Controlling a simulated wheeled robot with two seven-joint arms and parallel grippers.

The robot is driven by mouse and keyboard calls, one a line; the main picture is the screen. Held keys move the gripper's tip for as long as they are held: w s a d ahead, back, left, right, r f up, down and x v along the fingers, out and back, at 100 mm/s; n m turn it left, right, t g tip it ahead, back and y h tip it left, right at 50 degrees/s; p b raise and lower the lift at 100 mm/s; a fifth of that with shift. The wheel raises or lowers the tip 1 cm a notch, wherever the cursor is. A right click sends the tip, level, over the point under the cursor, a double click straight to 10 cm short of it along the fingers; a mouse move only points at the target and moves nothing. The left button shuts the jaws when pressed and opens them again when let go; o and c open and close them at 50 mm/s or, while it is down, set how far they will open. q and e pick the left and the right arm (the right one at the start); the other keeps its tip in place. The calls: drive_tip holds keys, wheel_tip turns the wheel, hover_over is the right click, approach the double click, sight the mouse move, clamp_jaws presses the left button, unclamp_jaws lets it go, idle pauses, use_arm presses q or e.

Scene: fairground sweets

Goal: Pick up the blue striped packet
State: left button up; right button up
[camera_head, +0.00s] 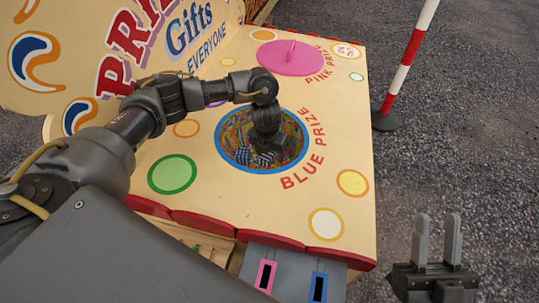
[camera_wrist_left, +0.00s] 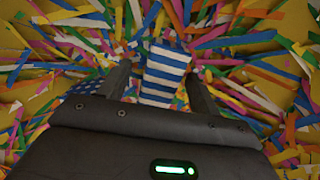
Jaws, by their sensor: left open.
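The blue striped packet (camera_wrist_left: 168,72), with blue and white bands, lies among coloured paper strips in the left wrist view. My left gripper (camera_wrist_left: 160,78) is open, with one finger on each side of the packet; I cannot tell whether either finger touches it. In the head view my left gripper (camera_head: 265,150) reaches down into the round blue-rimmed hole (camera_head: 222,150) marked BLUE PRIZE, and the arm hides part of the inside. My right gripper (camera_head: 436,240) is open and empty, off the stall's right side.
The pink lid (camera_head: 290,58) sits further back on the stall top. A red and white pole (camera_head: 408,60) stands to the right. Pink and blue slots are at the front edge.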

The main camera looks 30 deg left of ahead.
use_arm(q)
drive_tip(key=c, duration=1.1)
